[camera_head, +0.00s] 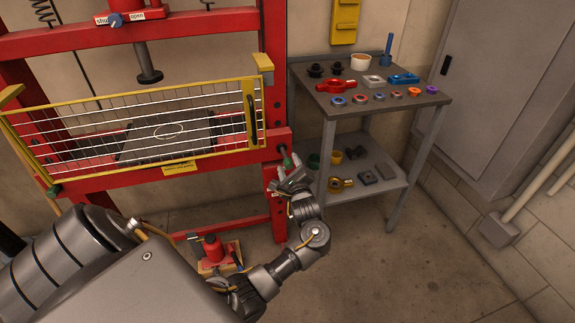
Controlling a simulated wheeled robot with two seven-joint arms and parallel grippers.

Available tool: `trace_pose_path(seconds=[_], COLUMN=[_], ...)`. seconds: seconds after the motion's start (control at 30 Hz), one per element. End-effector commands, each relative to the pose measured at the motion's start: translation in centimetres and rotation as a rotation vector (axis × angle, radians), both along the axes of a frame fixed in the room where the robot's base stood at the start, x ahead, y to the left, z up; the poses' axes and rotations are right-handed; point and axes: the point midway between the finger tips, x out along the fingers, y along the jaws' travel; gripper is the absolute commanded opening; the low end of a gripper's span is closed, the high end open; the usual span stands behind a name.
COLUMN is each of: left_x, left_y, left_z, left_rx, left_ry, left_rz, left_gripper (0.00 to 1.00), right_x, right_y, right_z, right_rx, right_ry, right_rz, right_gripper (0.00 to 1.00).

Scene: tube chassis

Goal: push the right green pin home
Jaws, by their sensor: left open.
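The right green pin (286,158) is at the right upright of the red press frame (272,100), at the right end of the red crossbeam. It appears to stick out toward me; how deep it sits cannot be told. My left gripper (287,172) is open, just in front of and below this pin, with its fingers pointing up toward it. Whether they touch the pin is unclear. The left green pin (54,190) is at the far left end of the same beam. My right gripper is not in view.
A yellow-framed mesh guard (140,125) stands before the press bed. A grey trolley (330,115) with several coloured parts stands close to the right of my gripper. A red bottle jack (212,250) is on the floor below. Floor at the right is clear.

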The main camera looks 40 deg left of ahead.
Motion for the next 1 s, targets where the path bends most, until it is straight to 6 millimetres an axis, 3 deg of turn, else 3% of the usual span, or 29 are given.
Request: trace_pose_path(seconds=[0.2,0.53,0.9,1.0], left_x=[1.2,1.3,1.3,1.3], left_y=[1.6,1.8,1.8,1.8], left_z=[-0.1,0.0,0.0,0.0], left_rx=[0.0,-0.001,-0.001,-0.001], left_ry=[0.0,0.0,0.0,0.0], left_rz=[0.0,-0.001,-0.001,-0.001], left_gripper=[0.5,0.49,0.0,0.0], right_x=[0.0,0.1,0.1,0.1], right_y=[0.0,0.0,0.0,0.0], right_z=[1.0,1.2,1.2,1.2], right_rx=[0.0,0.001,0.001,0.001], right_ry=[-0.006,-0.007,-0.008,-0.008], right_rz=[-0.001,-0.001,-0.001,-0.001], right_gripper=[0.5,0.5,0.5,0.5])
